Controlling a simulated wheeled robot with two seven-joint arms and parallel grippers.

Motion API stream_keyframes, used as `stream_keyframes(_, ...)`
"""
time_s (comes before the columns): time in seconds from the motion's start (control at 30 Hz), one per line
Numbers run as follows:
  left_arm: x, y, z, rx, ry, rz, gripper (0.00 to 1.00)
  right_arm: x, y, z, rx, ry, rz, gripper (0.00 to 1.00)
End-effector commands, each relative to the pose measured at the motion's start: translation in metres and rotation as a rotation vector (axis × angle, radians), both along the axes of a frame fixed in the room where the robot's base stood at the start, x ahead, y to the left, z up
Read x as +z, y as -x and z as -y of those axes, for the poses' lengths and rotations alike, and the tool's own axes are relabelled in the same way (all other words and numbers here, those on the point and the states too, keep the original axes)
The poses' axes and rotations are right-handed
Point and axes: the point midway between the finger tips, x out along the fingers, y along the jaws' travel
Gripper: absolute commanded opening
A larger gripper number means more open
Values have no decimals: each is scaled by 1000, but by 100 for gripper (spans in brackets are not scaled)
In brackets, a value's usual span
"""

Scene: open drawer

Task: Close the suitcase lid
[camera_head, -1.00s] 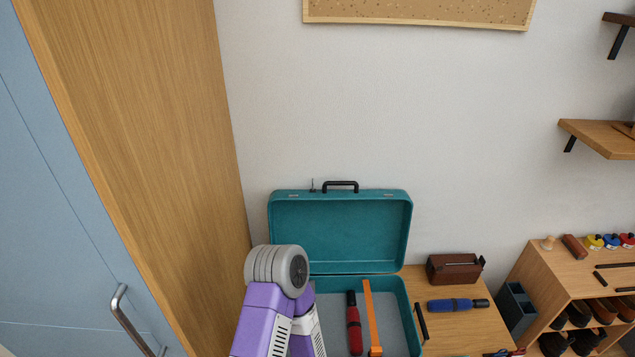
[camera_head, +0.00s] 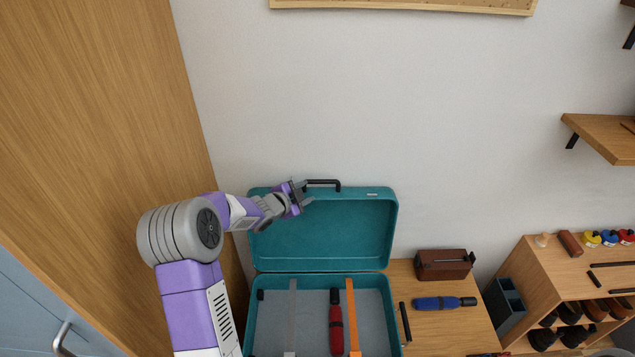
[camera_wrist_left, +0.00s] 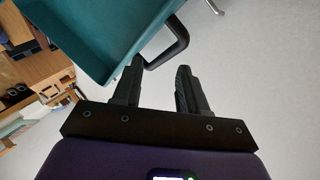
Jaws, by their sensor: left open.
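The teal suitcase stands open on the wooden table. Its lid (camera_head: 345,235) is raised upright near the wall, with a black handle (camera_head: 324,182) on its top edge. The lid also shows in the left wrist view (camera_wrist_left: 95,30), with the handle (camera_wrist_left: 172,45) just beyond the fingertips. The suitcase base (camera_head: 250,318) holds a red-handled tool (camera_head: 336,325), an orange strip (camera_head: 352,318) and a grey strip (camera_head: 292,315). My left gripper (camera_head: 304,194) is open at the lid's top edge, close to the handle. Contact cannot be told. My right gripper is not in view.
A brown box (camera_head: 444,265) and a blue tool (camera_head: 445,303) lie on the table (camera_head: 450,330) right of the suitcase. A tall wooden panel (camera_head: 110,130) stands close on the left. A wooden shelf unit (camera_head: 560,265) is at the right.

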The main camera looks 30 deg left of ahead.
Motion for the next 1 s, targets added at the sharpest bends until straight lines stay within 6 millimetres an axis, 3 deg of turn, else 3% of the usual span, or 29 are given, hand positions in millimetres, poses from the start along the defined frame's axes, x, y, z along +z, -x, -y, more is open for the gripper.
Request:
stream_keyframes(0.03,4,-1,-12,-54,-87,47,42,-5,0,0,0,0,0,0)
stream_keyframes(0.13,9,1,-20,-174,-232,119,42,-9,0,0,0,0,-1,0)
stream_keyframes(0.43,5,5,-21,-356,-406,204,42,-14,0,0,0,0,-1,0)
stream_keyframes(0.8,-9,-46,-6,-358,-406,203,42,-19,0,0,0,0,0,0)
stream_keyframes(1.0,-12,-60,-2,-356,-405,202,42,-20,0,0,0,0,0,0)
